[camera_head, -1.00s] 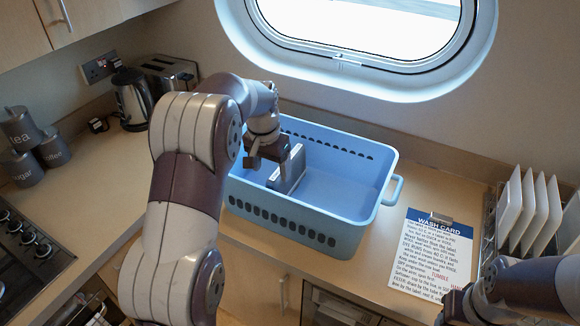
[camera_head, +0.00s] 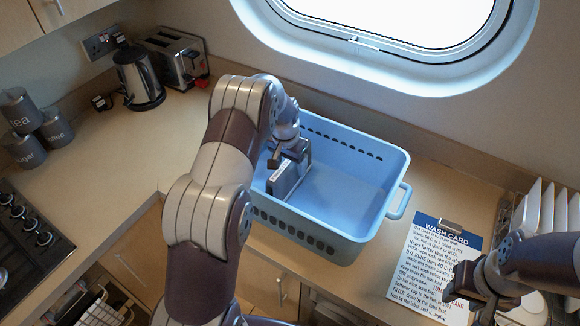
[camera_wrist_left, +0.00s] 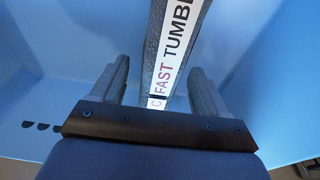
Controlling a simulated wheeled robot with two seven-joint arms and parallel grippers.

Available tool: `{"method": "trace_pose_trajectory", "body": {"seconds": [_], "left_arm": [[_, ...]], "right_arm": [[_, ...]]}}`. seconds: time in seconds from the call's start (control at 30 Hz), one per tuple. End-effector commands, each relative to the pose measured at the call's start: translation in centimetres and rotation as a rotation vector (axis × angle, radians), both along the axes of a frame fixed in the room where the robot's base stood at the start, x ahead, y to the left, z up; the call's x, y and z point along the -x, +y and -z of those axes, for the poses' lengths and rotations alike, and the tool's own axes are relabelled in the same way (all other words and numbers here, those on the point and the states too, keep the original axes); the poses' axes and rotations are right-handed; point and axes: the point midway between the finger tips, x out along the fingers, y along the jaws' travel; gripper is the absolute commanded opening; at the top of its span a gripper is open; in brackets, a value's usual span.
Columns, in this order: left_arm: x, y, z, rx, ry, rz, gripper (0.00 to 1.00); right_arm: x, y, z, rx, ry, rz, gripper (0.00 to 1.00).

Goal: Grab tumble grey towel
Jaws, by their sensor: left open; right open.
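The grey towel (camera_head: 285,180) is folded into a flat upright slab and stands inside the blue basket (camera_head: 345,245), toward its left end. My left gripper (camera_head: 289,152) is open, down in the basket at the towel's top. In the left wrist view its two fingers (camera_wrist_left: 160,85) are on either side of the towel's edge, with gaps showing. My right gripper (camera_head: 460,284) is open and empty, near the wash card at the right.
The wash card (camera_head: 436,255) lies right of the basket, its lower part readable only in bits. A rack with white plates (camera_head: 547,210) stands at the far right. A kettle (camera_head: 139,78), toaster (camera_head: 177,60) and grey canisters (camera_head: 38,125) stand at the left.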

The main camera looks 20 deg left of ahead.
Motion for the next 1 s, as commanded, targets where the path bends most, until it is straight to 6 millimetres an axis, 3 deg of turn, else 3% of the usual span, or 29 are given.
{"method": "trace_pose_trajectory", "body": {"seconds": [0.13, 0.33, 0.53, 0.57, 0.87, 1.0], "left_arm": [[-0.2, -0.1, 1.4, 0.000, -0.001, 0.001, 0.74], [-0.2, -0.1, 1.6, 0.000, -0.001, 0.001, 0.71], [-0.2, -0.1, 1.6, 0.000, -0.001, 0.001, 0.06], [-0.2, -0.1, 1.6, 0.000, -0.001, 0.001, 0.03], [-0.3, -0.1, 1.2, -0.001, -0.004, 0.001, 0.03], [-0.4, -0.1, -0.2, -0.001, -0.006, 0.001, 0.03]], "right_arm": [[0.0, 0.0, -0.7, 0.000, 0.001, 0.000, 0.43], [0.0, 0.0, -0.5, 0.000, 0.001, 0.000, 0.43], [0.0, 0.0, -0.5, 0.000, 0.001, 0.000, 0.43], [0.0, 0.0, -0.5, 0.000, 0.001, 0.000, 0.43], [0.0, 0.0, -0.2, 0.000, 0.001, 0.000, 0.43], [0.0, 0.0, 0.8, 0.000, 0.001, 0.000, 0.43]]}}
